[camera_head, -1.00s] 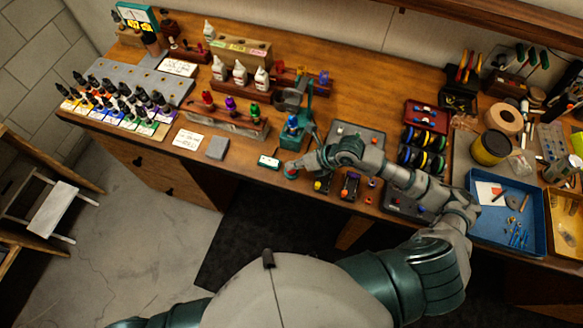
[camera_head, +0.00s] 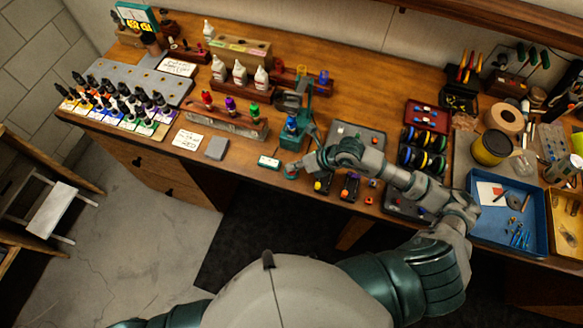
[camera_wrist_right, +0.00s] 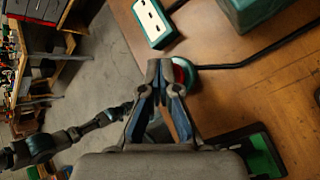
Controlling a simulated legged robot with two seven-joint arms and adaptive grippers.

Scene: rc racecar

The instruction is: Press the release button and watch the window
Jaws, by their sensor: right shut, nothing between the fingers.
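The button is red on a round green base (camera_head: 291,175) at the bench's front edge; in the right wrist view its red top (camera_wrist_right: 179,74) is partly hidden by my fingertips. My right gripper (camera_head: 298,164) is shut and empty, its tips at the button; it also shows in the right wrist view (camera_wrist_right: 160,68). I cannot tell if the tips touch the button. A small green box with a white face (camera_head: 268,162) lies just left of the button. Its face has dark slots in the right wrist view (camera_wrist_right: 153,20); it may be the window. My left gripper is not seen.
A green press-like stand (camera_head: 305,103) with a blue part stands behind the gripper. A black cable (camera_wrist_right: 255,58) runs from the button's base. Small dark boxes (camera_head: 349,186) with coloured knobs sit right of it, under my forearm. A grey block (camera_head: 216,148) lies to the left.

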